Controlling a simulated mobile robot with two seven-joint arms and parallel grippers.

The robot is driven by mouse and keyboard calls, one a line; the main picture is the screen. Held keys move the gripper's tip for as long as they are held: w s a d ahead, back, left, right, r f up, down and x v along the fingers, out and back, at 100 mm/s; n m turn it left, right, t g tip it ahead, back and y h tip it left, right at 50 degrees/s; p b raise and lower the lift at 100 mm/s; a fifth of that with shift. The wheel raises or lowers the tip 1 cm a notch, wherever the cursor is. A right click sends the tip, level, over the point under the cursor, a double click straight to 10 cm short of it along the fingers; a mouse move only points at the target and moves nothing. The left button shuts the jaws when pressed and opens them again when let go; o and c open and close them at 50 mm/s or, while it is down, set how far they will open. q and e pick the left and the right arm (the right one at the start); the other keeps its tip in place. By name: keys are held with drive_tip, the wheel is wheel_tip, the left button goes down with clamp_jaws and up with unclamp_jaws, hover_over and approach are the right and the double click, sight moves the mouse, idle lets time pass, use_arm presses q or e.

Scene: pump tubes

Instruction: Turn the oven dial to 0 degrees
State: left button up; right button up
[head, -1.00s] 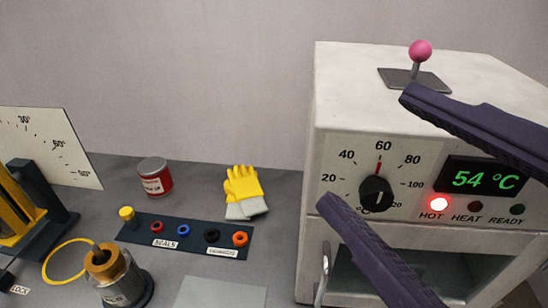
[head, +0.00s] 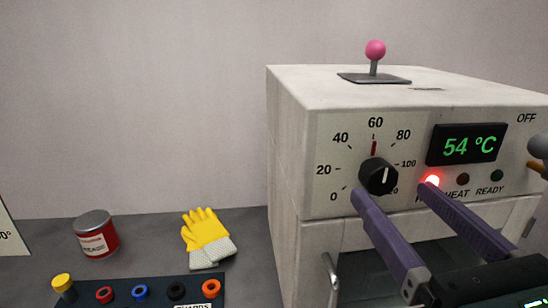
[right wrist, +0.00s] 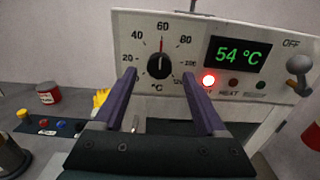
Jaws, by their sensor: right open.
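The black oven dial (head: 378,177) is on the front panel of the white oven (head: 288,150), inside a scale with 0 at lower left and 60 at top. Its white mark points roughly up, near the red line at 60. The display (head: 467,143) reads 54 °C. My right gripper (head: 393,192) is open and empty, its two purple fingers pointing at the panel just below the dial in the head view. In the right wrist view the dial (right wrist: 159,66) lies between the fingertips; whether they touch it I cannot tell. My left gripper is not in view.
A red lamp (head: 432,181) is lit under the display. A pink-knobbed lever (head: 375,50) stands on the oven top, and an OFF switch (right wrist: 299,66) is at the panel's right. Yellow gloves (head: 205,232) and a red can (head: 96,234) lie left on the grey bench.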

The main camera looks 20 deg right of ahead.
sight(376, 174)
drive_tip(key=shift+p+x, duration=0.3)
drive_tip(key=shift+x, duration=1)
drive_tip(key=shift+c, duration=0.4)
clamp_jaws()
